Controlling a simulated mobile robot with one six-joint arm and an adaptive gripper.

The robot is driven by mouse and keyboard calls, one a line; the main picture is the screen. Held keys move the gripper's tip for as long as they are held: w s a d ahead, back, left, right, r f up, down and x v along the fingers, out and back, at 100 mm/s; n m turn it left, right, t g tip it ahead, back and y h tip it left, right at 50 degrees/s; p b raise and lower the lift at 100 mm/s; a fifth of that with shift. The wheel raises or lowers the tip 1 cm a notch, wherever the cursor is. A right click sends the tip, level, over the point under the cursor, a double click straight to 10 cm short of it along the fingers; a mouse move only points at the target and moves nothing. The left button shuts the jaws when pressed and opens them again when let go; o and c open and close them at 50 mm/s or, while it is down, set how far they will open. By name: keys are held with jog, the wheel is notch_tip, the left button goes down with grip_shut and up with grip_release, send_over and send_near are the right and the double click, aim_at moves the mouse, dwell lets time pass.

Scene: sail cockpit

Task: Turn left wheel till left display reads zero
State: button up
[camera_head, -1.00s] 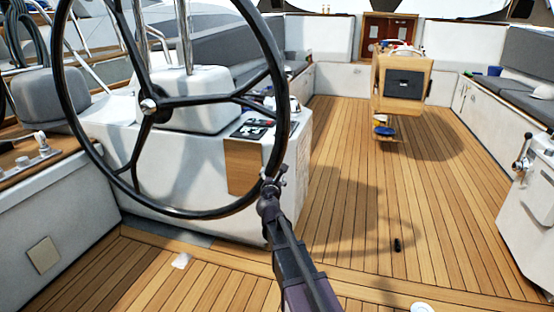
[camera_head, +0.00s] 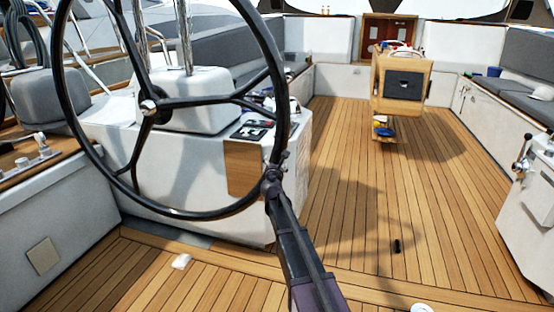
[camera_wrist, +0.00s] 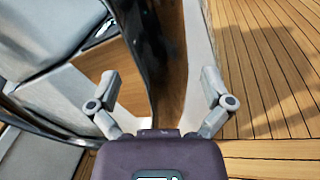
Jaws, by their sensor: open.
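The left wheel (camera_head: 67,120) is a large black ring with spokes and a metal hub, standing upright in front of a white pedestal in the head view. My gripper (camera_head: 280,160) is at the wheel's lower right rim. In the wrist view, the black rim (camera_wrist: 150,50) runs between the two grey fingers of my open gripper (camera_wrist: 163,88), with a gap visible on both sides. A dark panel (camera_head: 252,131) lies on the pedestal's top right. I cannot make out a reading on any display.
A wooden table (camera_head: 404,100) stands on the teak floor further ahead. A small black object (camera_head: 397,246) and a white item (camera_head: 181,261) lie on the floor. A white console with a lever (camera_head: 524,150) is at the right. The middle floor is mostly clear.

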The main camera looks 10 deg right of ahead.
jog(key=shift+x, duration=1.7)
jog(key=c, duration=1.2)
